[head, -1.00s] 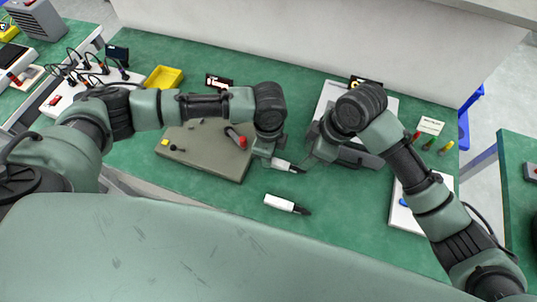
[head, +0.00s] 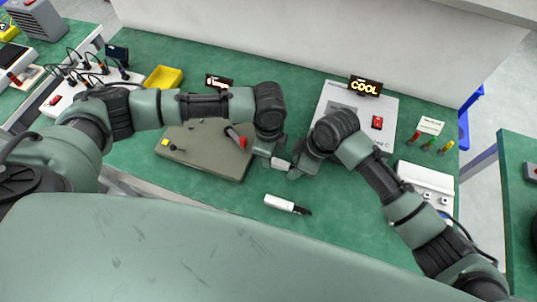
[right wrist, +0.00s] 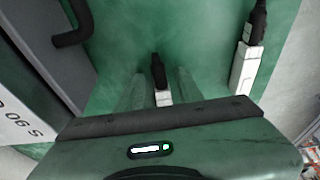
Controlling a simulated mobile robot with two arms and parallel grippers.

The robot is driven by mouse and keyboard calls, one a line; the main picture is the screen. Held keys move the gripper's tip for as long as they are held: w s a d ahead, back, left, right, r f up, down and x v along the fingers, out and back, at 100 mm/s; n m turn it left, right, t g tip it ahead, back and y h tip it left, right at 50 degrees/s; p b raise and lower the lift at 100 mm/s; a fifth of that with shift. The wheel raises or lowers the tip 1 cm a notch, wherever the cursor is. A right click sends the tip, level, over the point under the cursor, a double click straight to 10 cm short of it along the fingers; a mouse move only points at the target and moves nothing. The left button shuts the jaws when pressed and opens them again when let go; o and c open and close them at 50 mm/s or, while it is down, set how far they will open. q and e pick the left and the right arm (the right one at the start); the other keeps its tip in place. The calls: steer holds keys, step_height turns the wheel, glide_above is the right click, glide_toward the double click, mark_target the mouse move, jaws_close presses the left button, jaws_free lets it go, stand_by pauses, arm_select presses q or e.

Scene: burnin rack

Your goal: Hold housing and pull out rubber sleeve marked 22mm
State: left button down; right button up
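My left gripper (head: 270,155) is shut on a white housing (head: 281,163) and holds it over the bench. In the right wrist view, the housing's white end (right wrist: 163,97) and the black sleeve (right wrist: 158,70) on it show. My right gripper (head: 297,172) is beside the held housing. In the right wrist view its fingers (right wrist: 159,92) stand apart, one on each side of the housing and sleeve, with gaps between. A second white housing (head: 280,202) with a black end lies on the green bench in front. No 22mm marking is readable.
A grey-brown board (head: 205,165) with a red-handled part lies left. A yellow tray (head: 164,78) sits back left. Bench around the lying housing is clear.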

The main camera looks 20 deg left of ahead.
mark_target(316, 178)
stand_by(0.8)
jaws_close()
steer(key=shift+a, duration=0.1)
stand_by(1.1)
steer(key=shift+d, duration=3.1)
